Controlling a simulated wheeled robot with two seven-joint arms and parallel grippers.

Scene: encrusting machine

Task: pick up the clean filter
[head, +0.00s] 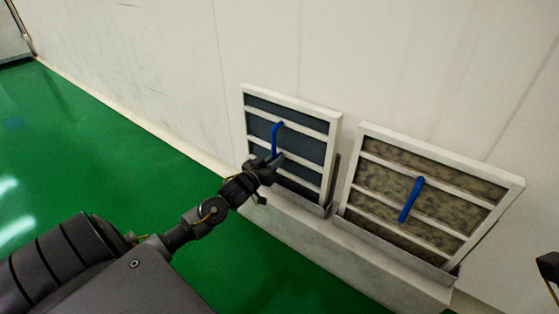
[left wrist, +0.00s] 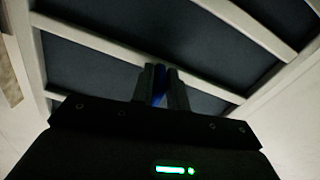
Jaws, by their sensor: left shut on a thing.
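The clean filter (head: 313,148) has a white frame with dark blue-grey panels and a blue handle (head: 275,135). It leans against the wall on a low ledge, left of a second filter. My left gripper (head: 275,161) is at the lower part of that handle and shut on it. In the left wrist view the two fingers (left wrist: 161,88) close around the blue handle (left wrist: 159,80), with the filter's dark panels (left wrist: 105,70) and pale bars behind. The second filter (head: 385,205) has brown, stained panels and its own blue handle (head: 411,199).
Both filters rest in metal holders on a pale ledge (head: 350,256) along the white wall (head: 400,60). The green floor (head: 100,130) at left is clear. A dark part shows at the right edge of the head view.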

